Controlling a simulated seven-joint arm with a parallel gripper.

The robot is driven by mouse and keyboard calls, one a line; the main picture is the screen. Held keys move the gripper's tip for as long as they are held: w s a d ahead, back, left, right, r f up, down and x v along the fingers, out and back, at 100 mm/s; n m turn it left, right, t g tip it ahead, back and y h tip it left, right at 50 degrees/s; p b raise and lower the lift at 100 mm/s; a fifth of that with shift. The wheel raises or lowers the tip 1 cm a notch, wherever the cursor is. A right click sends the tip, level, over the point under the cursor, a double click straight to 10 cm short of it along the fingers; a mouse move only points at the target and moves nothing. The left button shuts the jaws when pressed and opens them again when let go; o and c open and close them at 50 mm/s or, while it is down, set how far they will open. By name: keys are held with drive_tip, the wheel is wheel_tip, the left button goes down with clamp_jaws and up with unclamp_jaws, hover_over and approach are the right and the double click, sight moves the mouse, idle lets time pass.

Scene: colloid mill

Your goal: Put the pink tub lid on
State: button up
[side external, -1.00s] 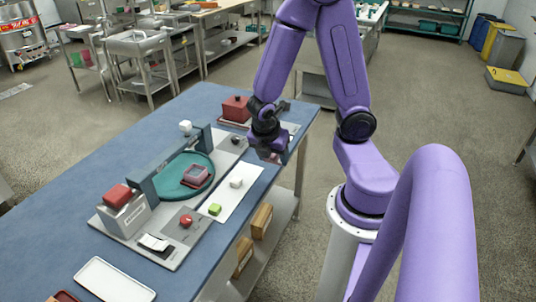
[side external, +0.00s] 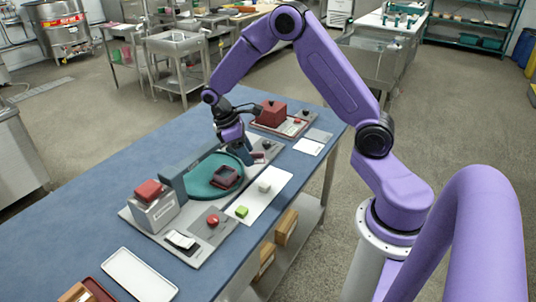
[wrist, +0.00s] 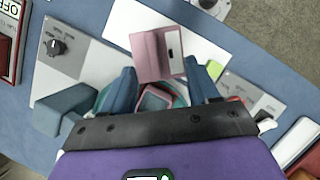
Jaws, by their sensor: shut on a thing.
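My gripper (wrist: 160,68) is shut on a flat pink square piece with a dark slot in it, the pink lid (wrist: 152,55), which sits tilted between the blue fingers. In the side external view my gripper (side external: 247,153) is low over the bench at the far right edge of the turntable, with the reddish lid (side external: 258,157) at its tip. The pink tub (side external: 225,177) stands on the teal round turntable (side external: 200,187), apart from the lid. The tub also shows in the wrist view (wrist: 155,100), partly hidden behind the gripper body.
A teal-grey upright bar (side external: 172,184) stands along the turntable's left side. A red box (side external: 272,114) stands behind. A red button (side external: 213,220) is in front.

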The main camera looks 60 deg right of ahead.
drive_tip(key=w+m+y, duration=0.1)
drive_tip(key=w+m, duration=0.1)
drive_tip(key=w, duration=0.1)
drive_tip(key=w+a+f+m+y, duration=0.1)
drive_tip(key=w+m, duration=0.1)
drive_tip(key=w, duration=0.1)
drive_tip(key=w+m, duration=0.3)
drive_tip(key=w, duration=0.1)
drive_tip(key=shift+a+f+g+y, duration=0.2)
drive_tip(key=shift+a+g+y, duration=0.1)
drive_tip(key=shift+g+y, duration=0.1)
drive_tip(key=shift+f, duration=2.2)
drive_tip(key=shift+f, duration=0.2)
drive_tip(key=o, duration=1.3)
drive_tip(key=shift+w+d+r, duration=0.1)
drive_tip(key=shift+r, duration=3.4)
